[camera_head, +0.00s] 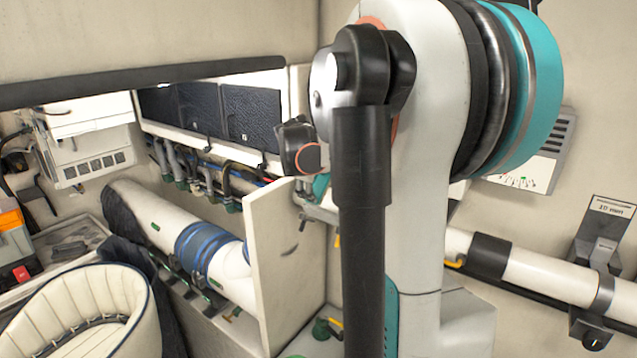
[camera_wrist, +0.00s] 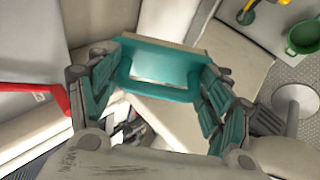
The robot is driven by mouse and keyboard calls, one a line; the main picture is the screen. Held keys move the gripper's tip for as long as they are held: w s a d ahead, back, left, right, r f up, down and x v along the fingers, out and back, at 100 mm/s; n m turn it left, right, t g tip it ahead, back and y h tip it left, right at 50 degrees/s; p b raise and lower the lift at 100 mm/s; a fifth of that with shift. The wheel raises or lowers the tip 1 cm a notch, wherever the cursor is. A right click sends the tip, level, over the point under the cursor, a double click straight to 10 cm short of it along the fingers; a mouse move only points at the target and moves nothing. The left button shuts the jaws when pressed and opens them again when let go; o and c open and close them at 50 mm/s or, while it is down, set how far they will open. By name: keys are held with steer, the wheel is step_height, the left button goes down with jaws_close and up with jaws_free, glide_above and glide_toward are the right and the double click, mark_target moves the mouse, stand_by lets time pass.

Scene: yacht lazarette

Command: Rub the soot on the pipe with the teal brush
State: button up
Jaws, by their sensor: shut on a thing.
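In the wrist view my gripper (camera_wrist: 158,68) is shut on the teal brush, its teal-padded fingers at either side. The brush shows as a teal frame (camera_wrist: 160,93) around a pale opening, with a beige strip along its far edge. In the head view my gripper (camera_head: 318,190) is mostly hidden behind my arm and a pale upright panel; only small teal parts show. A white pipe (camera_head: 550,276) with a black sleeve runs along the right wall. Another white pipe (camera_head: 155,213) with blue bands lies at left. I cannot make out the soot for certain.
The pale upright panel (camera_head: 277,255) stands close to my gripper. A cream padded seat (camera_head: 75,315) is at lower left. Hoses (camera_head: 205,180) hang under dark panels. A bracket (camera_head: 600,250) stands at the right pipe. The wrist view shows a green cup (camera_wrist: 303,37) and a red bar (camera_wrist: 35,88).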

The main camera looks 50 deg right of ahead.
steer(key=shift+a+r, duration=0.35)
steer(key=shift+w+p+v, duration=0.15)
steer(key=shift+p+v, duration=0.25)
steer(key=shift+v, duration=0.35)
steer(key=shift+w+p+v, duration=0.2)
steer(key=shift+p+v, duration=0.2)
steer(key=shift+v, duration=0.3)
steer(key=shift+a, duration=0.1)
